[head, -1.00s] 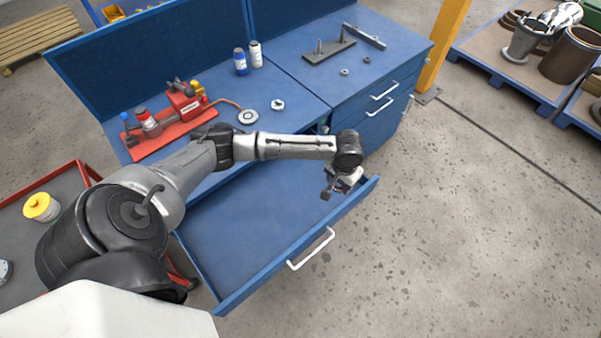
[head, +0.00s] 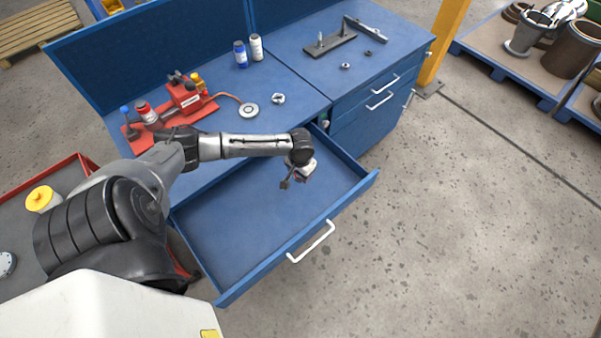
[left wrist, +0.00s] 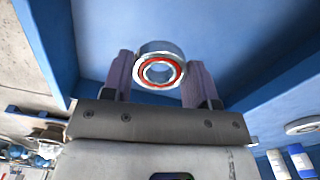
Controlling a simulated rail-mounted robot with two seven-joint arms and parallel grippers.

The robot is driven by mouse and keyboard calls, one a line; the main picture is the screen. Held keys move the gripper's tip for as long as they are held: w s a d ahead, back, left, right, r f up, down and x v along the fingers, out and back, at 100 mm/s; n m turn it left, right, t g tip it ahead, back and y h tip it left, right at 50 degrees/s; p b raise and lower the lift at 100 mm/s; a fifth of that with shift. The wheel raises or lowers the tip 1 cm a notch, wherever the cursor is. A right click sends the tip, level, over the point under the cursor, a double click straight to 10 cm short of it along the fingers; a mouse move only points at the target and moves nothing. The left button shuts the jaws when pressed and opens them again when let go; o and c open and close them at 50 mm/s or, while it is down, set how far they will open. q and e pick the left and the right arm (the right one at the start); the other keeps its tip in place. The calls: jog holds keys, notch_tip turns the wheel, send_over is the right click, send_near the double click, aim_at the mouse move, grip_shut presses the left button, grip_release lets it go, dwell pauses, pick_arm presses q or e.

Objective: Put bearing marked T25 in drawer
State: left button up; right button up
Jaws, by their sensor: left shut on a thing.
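The blue drawer (head: 236,226) of the workbench is pulled open and its visible floor is empty. My left gripper (head: 285,184) hangs over the right part of the drawer in the head view. In the left wrist view, the left gripper (left wrist: 160,80) is shut on a metal bearing (left wrist: 160,71) with a red inner ring. The bearing sits between the two fingertips, with blue drawer surfaces behind it. No marking on the bearing is readable. My right gripper is out of view.
A red tool fixture (head: 170,108), a flat disc (head: 248,110), a small ring part (head: 278,98) and two bottles (head: 240,54) stand on the bench top. The drawer's front panel has a white handle (head: 311,241). Open floor (head: 450,210) lies to the right.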

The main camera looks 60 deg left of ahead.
pick_arm(q)
jog(key=b, duration=0.8)
send_over(300, 193)
notch_tip(300, 193, down, 7)
jog(key=shift+w+r, duration=0.1)
jog(key=shift+r, duration=0.05)
jog(key=shift+f, duration=0.25)
jog(key=shift+f+b, duration=0.6)
jog(key=shift+f, duration=1.6)
jog(key=o, duration=1.1)
jog(key=shift+o, duration=0.2)
notch_tip(300, 193, up, 14)
jog(key=p, duration=0.2)
jog(key=shift+p, duration=0.4)
